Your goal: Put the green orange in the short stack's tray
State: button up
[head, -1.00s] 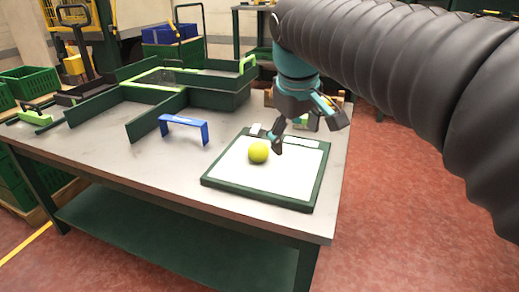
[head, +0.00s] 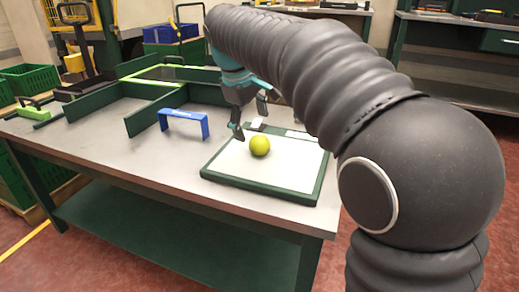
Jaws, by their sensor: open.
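A yellow-green orange (head: 260,146) rests on a white board with a dark green rim (head: 262,195) near the table's right front corner. My gripper (head: 250,118) hangs above the board's back left part, just behind and left of the orange. Its fingers are spread and empty, apart from the fruit. No stack of trays that I can clearly tell as the short one shows on the table; my arm hides the table's back right part.
A blue bracket (head: 184,116) stands left of the board. Dark green dividers with bright green edges (head: 150,84) fill the table's back left. The bare grey table top (head: 130,150) is clear at the front. Green crates (head: 28,80) stand at the far left.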

aim_at(257, 137)
jog(key=shift+d+b+x, duration=0.2)
jog(key=shift+b+x, duration=0.75)
jog(key=shift+x, duration=2.45)
jog(key=shift+r, duration=0.1)
jog(key=c, duration=1.4)
